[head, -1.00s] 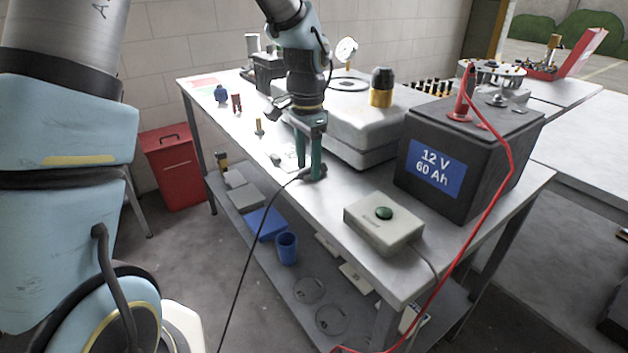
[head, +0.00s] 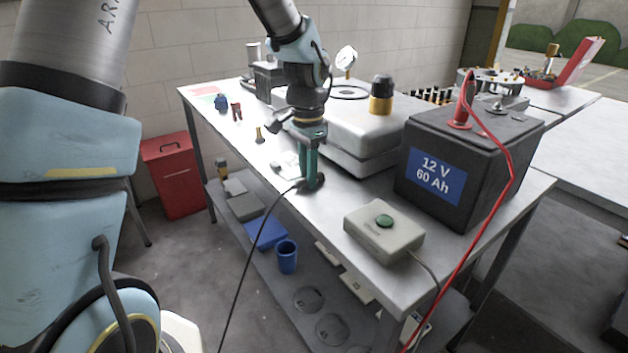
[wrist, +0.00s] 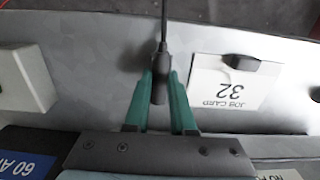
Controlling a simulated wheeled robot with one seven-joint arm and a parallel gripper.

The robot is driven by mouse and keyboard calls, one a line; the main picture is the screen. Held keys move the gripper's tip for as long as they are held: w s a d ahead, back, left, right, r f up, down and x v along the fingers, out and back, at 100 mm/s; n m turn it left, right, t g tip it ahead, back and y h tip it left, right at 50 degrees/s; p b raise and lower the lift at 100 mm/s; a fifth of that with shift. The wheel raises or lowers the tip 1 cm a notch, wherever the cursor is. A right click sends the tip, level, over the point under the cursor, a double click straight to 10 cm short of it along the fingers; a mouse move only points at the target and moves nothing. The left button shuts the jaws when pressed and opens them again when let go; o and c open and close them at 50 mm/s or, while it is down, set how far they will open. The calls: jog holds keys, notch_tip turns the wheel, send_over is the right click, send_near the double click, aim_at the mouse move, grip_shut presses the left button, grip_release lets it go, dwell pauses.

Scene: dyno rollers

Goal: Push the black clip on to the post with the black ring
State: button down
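The black clip (wrist: 160,68) is between the green fingers of my gripper (wrist: 161,80) in the wrist view, with its black cable running away from it. In the head view my gripper (head: 311,172) is down at the near edge of the workbench, shut on the clip (head: 316,183), which is mostly hidden by the fingers. The battery (head: 462,165) marked 12 V 60 Ah stands to the right. A red clip (head: 461,108) sits on one of its posts. A grey post (head: 497,101) shows behind it on the battery top; I cannot make out its ring's colour.
A grey box with a green button (head: 384,234) stands between my gripper and the battery, towards the front. A large pale grey unit (head: 340,130) stands behind my gripper. The red cable (head: 490,205) hangs over the battery's front. A job card (wrist: 222,88) lies beside the clip.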

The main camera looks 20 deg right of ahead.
jog(key=shift+r, duration=0.1)
dwell(0.5)
notch_tip(320, 180, up, 7)
jog(key=p, duration=0.6)
dwell(0.4)
